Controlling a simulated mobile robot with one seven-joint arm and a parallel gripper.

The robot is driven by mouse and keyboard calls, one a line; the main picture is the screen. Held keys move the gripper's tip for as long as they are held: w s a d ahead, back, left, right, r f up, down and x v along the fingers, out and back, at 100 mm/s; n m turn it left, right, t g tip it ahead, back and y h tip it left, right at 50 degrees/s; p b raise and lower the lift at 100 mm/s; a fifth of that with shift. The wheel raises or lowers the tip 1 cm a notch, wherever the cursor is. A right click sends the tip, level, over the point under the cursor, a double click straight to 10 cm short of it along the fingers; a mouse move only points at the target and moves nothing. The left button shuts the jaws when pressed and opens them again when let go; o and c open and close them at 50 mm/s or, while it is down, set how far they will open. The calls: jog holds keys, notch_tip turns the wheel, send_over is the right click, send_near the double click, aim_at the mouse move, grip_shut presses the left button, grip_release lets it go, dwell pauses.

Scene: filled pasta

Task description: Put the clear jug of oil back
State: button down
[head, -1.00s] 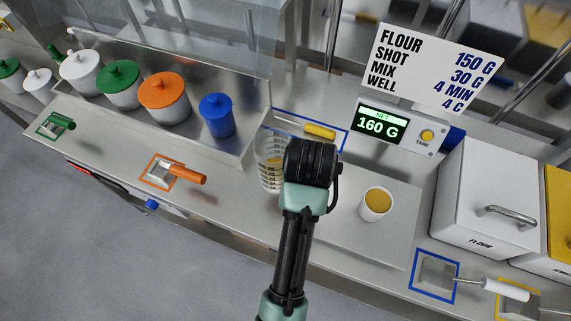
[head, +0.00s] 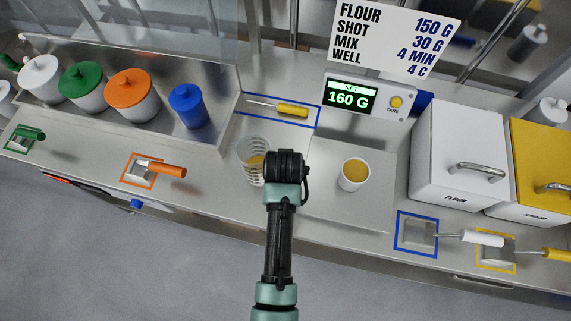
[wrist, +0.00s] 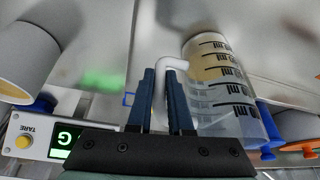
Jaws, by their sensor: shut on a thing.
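The clear jug (head: 251,160) with dark scale marks and yellow oil low inside is just left of my gripper in the head view. In the wrist view the jug (wrist: 222,85) shows beside the fingers, its pale handle (wrist: 163,90) between them. My gripper (wrist: 160,85) is shut on that handle. My arm hides the jug's right side in the head view. I cannot tell whether its base touches the counter.
A white cup of yellow liquid (head: 353,175) stands right of my gripper, below the scale display (head: 352,98) reading 160 G. A yellow-handled tool (head: 291,109) lies in a blue outline behind. Lidded pots, including a blue one (head: 187,106), stand left.

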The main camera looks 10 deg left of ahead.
jog(key=shift+f, duration=0.1)
jog(key=c, duration=0.8)
grip_release()
jog(key=shift+c, duration=0.2)
